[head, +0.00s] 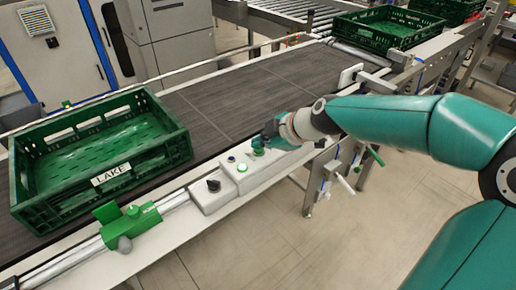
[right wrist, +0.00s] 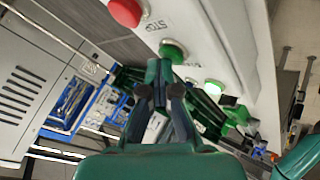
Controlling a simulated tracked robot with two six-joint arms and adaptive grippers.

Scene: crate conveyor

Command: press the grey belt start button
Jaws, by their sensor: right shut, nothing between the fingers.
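A pale control box (head: 236,180) sits along the conveyor's near edge. I see no grey button on it. A green button (head: 258,151) is on its top, and it also shows in the right wrist view (right wrist: 173,50). A lit whitish-green button (head: 242,167) and a black knob (head: 213,185) are beside it. A red button (right wrist: 126,12) marked STOP shows in the right wrist view. My right gripper (head: 266,140) is shut and empty, its fingertips right by the green button. I cannot tell whether they touch it. My left gripper is out of view.
A green crate (head: 160,167) labelled LAKE sits on the dark belt (head: 240,95) at left. Another green crate (head: 372,43) stands at the far right end. A green clamp-like fitting (head: 128,221) is on the rail left of the box. The belt between the crates is clear.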

